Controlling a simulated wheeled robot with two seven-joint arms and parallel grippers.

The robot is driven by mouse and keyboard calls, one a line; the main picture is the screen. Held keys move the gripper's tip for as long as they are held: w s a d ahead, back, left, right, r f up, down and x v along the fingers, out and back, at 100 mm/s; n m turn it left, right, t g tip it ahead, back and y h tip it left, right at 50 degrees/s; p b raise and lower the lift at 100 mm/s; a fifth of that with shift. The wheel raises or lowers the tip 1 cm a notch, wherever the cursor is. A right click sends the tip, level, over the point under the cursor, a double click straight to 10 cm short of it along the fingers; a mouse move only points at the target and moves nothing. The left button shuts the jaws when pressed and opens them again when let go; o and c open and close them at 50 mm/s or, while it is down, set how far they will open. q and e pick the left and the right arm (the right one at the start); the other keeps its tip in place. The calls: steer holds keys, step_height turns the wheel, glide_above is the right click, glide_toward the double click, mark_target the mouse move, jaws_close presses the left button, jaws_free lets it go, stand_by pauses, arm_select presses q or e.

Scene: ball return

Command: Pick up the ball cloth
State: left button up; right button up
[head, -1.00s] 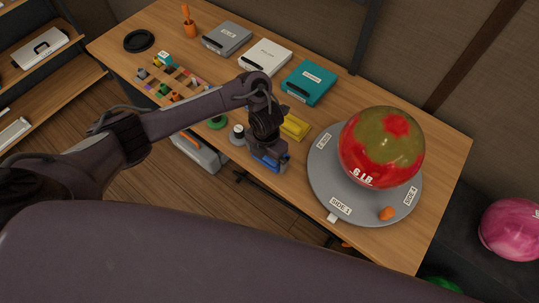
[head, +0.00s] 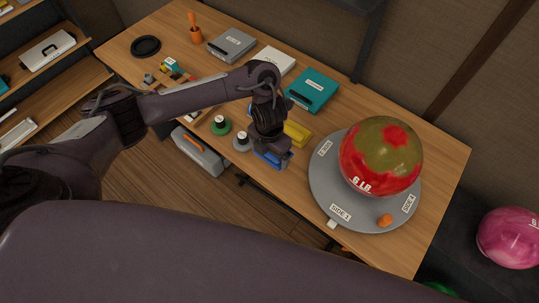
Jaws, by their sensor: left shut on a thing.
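My left gripper (head: 273,151) is above the front part of the wooden table, pointing down, and is shut on a blue folded item (head: 270,160) that looks like the ball cloth. The gripper hides much of the cloth, and I cannot tell how far it is clear of the table. A red and olive ball (head: 381,156) marked with a weight rests on a round grey turntable (head: 327,188) to the right of the gripper. My right gripper is not in view.
A yellow block (head: 297,132) lies just behind the gripper. A green-based bottle (head: 221,126) and a grey-based one (head: 241,141) stand to its left. A teal case (head: 312,91) lies at the back. An orange knob (head: 385,220) sits on the turntable. A pink ball (head: 509,238) is at far right.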

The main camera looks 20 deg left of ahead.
arm_select(q)
step_height(320, 180, up, 14)
steer(key=p, duration=0.2)
steer(key=shift+p, duration=0.35)
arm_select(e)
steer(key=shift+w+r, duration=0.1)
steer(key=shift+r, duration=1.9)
